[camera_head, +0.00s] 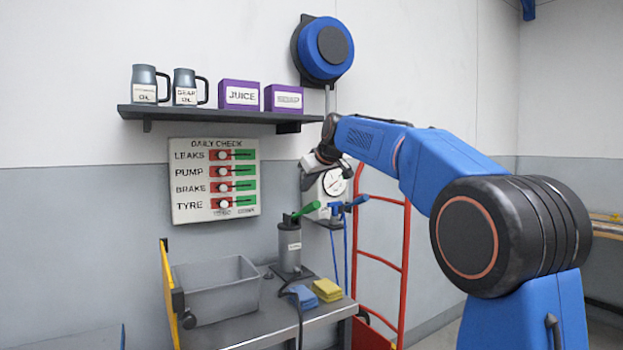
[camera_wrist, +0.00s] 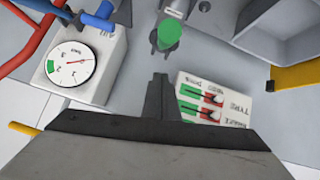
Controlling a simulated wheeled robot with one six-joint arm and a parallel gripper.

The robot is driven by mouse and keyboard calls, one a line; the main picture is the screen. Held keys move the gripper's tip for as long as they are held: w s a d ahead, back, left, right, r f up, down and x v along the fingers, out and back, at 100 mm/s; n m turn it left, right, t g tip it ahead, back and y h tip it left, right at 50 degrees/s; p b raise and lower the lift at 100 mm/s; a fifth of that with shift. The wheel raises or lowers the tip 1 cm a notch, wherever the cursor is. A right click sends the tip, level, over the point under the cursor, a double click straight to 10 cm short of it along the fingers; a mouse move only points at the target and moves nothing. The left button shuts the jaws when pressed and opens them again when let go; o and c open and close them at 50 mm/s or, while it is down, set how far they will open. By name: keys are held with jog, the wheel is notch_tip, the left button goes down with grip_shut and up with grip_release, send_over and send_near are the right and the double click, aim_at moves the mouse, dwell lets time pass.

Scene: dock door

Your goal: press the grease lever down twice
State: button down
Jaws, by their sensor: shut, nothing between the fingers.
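The grease pump (camera_head: 288,243) is a grey cylinder standing upright on the bench, with a labelled front. Its green lever (camera_head: 305,211) tilts up to the right from the pump's top. The lever's green end (camera_wrist: 169,33) also shows in the wrist view, beyond the fingertips and slightly to the right. My gripper (camera_head: 306,187) is above the lever, in front of the gauge box, and appears apart from the lever. In the wrist view my gripper (camera_wrist: 160,82) has its fingers together, with nothing between them.
The gauge box (camera_head: 328,185) with blue fittings is close behind my gripper. A grey bin (camera_head: 215,290), a blue sponge (camera_head: 299,296) and a yellow sponge (camera_head: 327,290) are on the bench. A red hand truck (camera_head: 405,265) stands right. The daily check board (camera_head: 215,180) hangs left, below a shelf (camera_head: 215,115).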

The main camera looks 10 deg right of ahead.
aim_at(304, 211)
jog(key=shift+s+d+f, duration=0.35)
jog(key=shift+s+f, duration=0.05)
jog(key=shift+f, duration=0.35)
jog(key=shift+s+d+f, duration=0.3)
jog(key=shift+s+f, duration=0.1)
jog(key=shift+f, duration=0.35)
jog(key=shift+f, duration=0.1)
